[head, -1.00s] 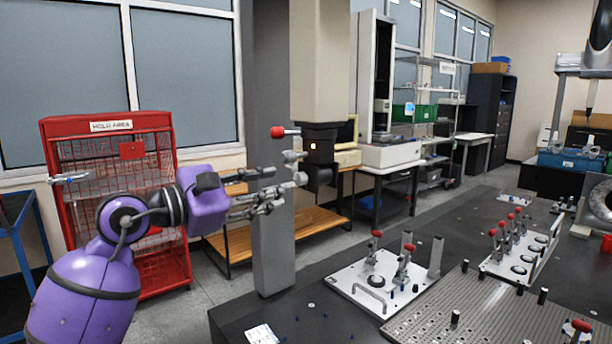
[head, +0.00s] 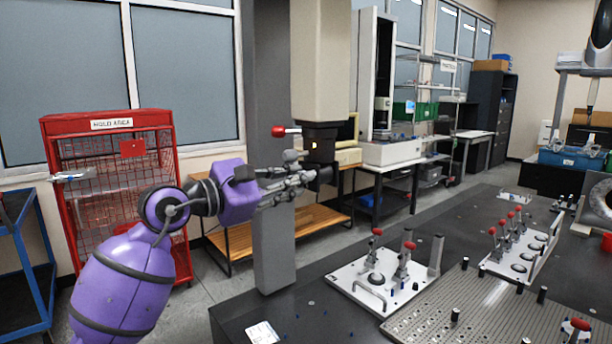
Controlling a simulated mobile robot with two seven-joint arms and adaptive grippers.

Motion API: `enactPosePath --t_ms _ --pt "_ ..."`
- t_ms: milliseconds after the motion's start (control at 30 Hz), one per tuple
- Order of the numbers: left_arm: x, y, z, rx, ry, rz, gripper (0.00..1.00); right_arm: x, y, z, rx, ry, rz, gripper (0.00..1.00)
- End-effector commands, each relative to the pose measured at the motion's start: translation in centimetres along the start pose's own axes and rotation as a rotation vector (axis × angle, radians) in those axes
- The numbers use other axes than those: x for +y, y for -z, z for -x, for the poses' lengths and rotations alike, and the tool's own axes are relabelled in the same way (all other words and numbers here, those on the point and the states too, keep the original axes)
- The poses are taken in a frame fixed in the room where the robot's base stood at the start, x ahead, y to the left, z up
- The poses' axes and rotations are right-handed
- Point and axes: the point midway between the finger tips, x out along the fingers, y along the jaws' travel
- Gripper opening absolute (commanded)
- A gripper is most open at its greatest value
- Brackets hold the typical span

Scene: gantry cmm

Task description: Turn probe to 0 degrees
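The probe head (head: 322,140) is a dark unit under the cream-coloured vertical column (head: 320,60), with a small orange light on its front. A lever with a red knob (head: 279,131) sticks out to its left. A dark rounded part (head: 326,177) hangs below the head. My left gripper (head: 306,177) reaches in from the left, its fingers pointing right at this lower part. The fingertips overlap its left side; I cannot tell whether they touch it or how far apart they are. My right gripper is not in view.
A grey upright post (head: 273,240) stands just behind my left gripper. A red mesh cart (head: 110,125) stands behind my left arm.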

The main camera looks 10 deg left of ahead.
Motion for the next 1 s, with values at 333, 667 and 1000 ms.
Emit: enactPosePath --t_ms 333,667,1000 --pt "-0.4 0.3 -0.1 0.005 0.01 0.003 0.0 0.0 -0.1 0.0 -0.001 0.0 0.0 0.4" --pt "-0.7 0.5 -0.1 0.009 0.017 0.038 0.0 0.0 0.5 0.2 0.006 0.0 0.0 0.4" --pt "-0.7 0.5 -0.1 0.01 0.016 0.123 0.0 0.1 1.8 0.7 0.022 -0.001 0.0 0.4"
